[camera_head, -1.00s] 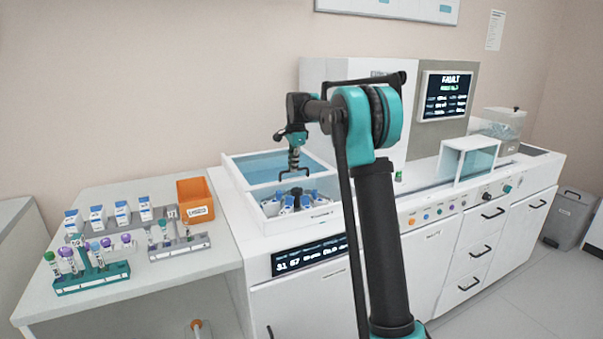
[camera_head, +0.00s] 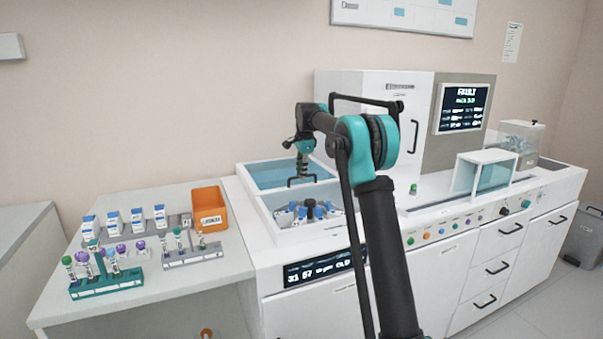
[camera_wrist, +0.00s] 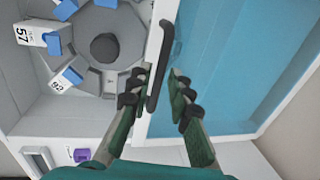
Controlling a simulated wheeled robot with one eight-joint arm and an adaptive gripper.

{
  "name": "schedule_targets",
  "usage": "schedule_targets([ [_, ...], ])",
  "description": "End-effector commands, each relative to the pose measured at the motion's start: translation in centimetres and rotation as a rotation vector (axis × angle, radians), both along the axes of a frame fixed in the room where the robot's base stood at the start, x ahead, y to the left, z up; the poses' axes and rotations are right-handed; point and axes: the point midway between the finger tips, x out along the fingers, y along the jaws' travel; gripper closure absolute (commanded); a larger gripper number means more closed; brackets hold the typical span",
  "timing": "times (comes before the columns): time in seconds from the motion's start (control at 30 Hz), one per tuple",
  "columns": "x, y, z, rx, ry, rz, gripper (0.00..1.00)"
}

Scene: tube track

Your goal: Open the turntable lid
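The turntable lid (camera_head: 268,176) is a clear blue panel at the back of the white-framed well on the analyser; it also shows in the wrist view (camera_wrist: 225,65). Its dark bar handle (camera_wrist: 166,50) runs along the lid's edge. The front part of the well is uncovered and shows the grey turntable (camera_head: 293,213) with blue-capped packs, also seen in the wrist view (camera_wrist: 125,60). My gripper (camera_wrist: 157,95) is open at the handle. The handle's lower end lies between the fingers, close to the left finger and apart from the right one. Contact cannot be told.
A side bench at left holds a teal tube rack (camera_head: 105,283), a grey tube rack (camera_head: 192,255), several white boxes and an orange bin (camera_head: 209,207). The analyser's tall cabinet (camera_head: 370,90) and FAULT screen (camera_head: 461,107) stand behind and right of my arm.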

Motion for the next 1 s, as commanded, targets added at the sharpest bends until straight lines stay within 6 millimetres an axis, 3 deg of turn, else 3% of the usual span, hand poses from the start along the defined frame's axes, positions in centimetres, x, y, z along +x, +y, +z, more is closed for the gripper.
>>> schedule_targets([
  [0.47,-0.2,-0.1,0.8,0.000,0.000,0.000,0.69],
  [1.0,-1.9,-0.7,10.2,0.000,0.000,0.000,0.69],
])
